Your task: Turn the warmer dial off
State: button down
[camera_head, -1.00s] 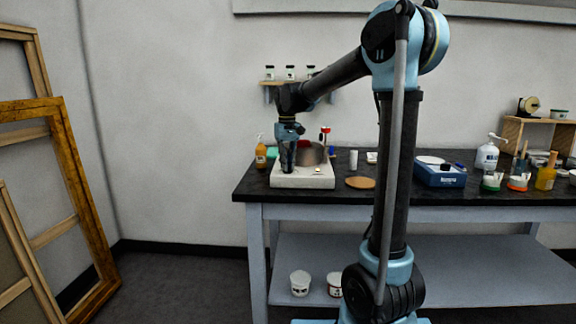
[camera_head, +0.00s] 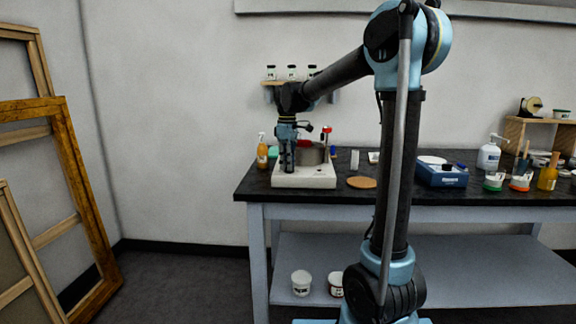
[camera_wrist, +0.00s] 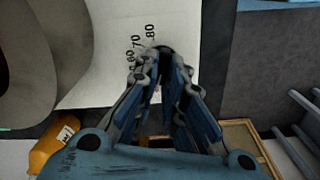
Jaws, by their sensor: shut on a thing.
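The warmer (camera_head: 312,182) is a low white box near the left end of the dark bench, with a grey metal pot (camera_head: 311,155) on it. My gripper (camera_head: 288,170) points down at the left front of the warmer. In the wrist view, the white warmer top (camera_wrist: 105,60) carries printed numbers, 60, 70 and 80 among them. My gripper's fingertips (camera_wrist: 166,56) are closed together beside these numbers, shut on the dial. The fingers hide nearly all of the dial, so its setting cannot be read.
An orange bottle (camera_head: 262,155) stands just left of the warmer. A round tan disc (camera_head: 361,182) and a white cylinder (camera_head: 354,159) lie to its right. A blue box (camera_head: 441,175) is farther right. A small shelf with jars (camera_head: 291,74) hangs behind my arm.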

jog(key=shift+d+n, duration=0.15)
jog(key=shift+n, duration=0.25)
jog(key=c, duration=1.7)
grip_release()
jog(key=shift+r, duration=0.1)
notch_tip(320, 180, up, 12)
jog(key=shift+w+f, duration=0.1)
